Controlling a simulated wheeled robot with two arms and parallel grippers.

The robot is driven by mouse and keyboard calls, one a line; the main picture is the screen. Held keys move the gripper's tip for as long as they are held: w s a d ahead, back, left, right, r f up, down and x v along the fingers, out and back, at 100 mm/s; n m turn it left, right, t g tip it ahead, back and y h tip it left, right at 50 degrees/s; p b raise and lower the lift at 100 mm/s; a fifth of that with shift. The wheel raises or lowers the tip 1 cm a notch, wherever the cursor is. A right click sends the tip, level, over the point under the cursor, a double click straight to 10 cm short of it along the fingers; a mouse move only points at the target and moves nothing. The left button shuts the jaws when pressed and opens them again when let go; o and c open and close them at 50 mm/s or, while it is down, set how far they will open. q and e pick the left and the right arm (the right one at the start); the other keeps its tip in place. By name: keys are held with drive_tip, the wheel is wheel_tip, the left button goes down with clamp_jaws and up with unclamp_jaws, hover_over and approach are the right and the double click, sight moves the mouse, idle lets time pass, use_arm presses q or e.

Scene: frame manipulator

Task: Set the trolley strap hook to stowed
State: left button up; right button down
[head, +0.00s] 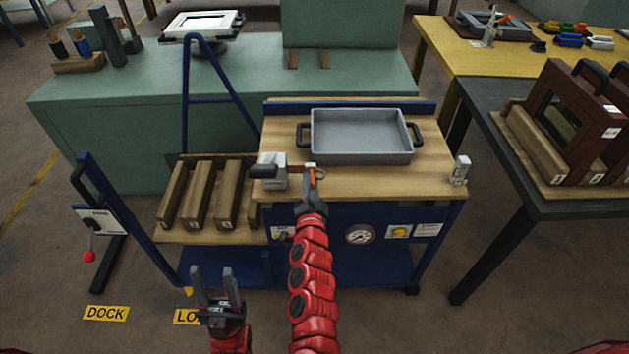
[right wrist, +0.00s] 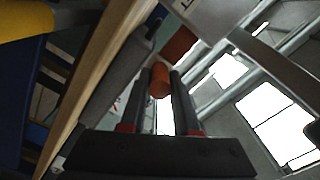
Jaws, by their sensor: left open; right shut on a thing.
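The trolley has a wooden top (head: 370,183) over a blue frame, with a grey tray (head: 360,135) on it. My right gripper (head: 311,182) is at the front edge of the top, just below the tray's left front corner. It is shut on a small orange cylinder, taken to be the strap hook's grip (right wrist: 159,80). In the head view the fingers and arm partly hide this piece, so its setting cannot be read. A pale metal block (head: 272,170) stands just left of the gripper. My left gripper (head: 217,285) is open and empty, low in front of the trolley.
A lower wooden shelf with slotted blocks (head: 197,195) adjoins the trolley's left side. A gauge (head: 359,234) and a yellow knob (head: 400,232) are on the front panel. A dark table (head: 520,150) with framed panels stands right. Floor in front is clear.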

drive_tip(key=c, duration=0.7)
unclamp_jaws()
drive_tip(key=shift+o, duration=0.2)
drive_tip(key=s, duration=1.7)
drive_tip(key=shift+s, duration=0.25)
